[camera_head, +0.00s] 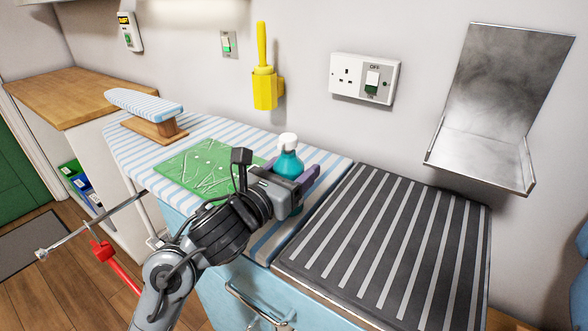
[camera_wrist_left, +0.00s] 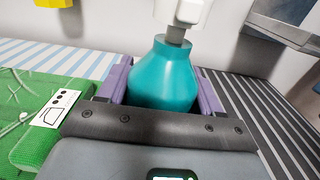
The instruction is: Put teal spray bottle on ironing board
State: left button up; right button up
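The teal spray bottle (camera_head: 287,164) has a white top and stands upright over the right part of the blue-and-white striped ironing board (camera_head: 331,166). It fills the middle of the left wrist view (camera_wrist_left: 163,78). My left gripper (camera_head: 290,180) has its purple fingers on either side of the bottle body, apparently touching it. The fingers also show in the left wrist view (camera_wrist_left: 164,88). The bottle's base is hidden by the gripper, so I cannot tell whether it touches the board. My right gripper is not in view.
A green patterned mat (camera_head: 196,166) lies on the board beside the bottle. A small striped sleeve board (camera_head: 146,104) stands farther left. A dark grey striped mat (camera_head: 395,245) lies to the right. A metal wall shelf (camera_head: 480,158), sockets (camera_head: 364,78) and a yellow holder (camera_head: 266,90) are on the wall.

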pick_arm(q)
jog(key=o, duration=0.5)
jog(key=shift+c, duration=0.2)
jog(key=shift+r, duration=0.1)
jog(key=shift+s+r+p, duration=0.1)
jog(key=shift+p, duration=0.2)
jog(key=p+v, duration=0.2)
jog(key=v, duration=0.8)
jog(key=shift+s+a, duration=0.15)
jog(key=shift+s, duration=0.05)
jog(key=shift+s+a+p, duration=0.3)
jog(key=shift+s+a, duration=0.1)
jog(key=shift+s, duration=0.2)
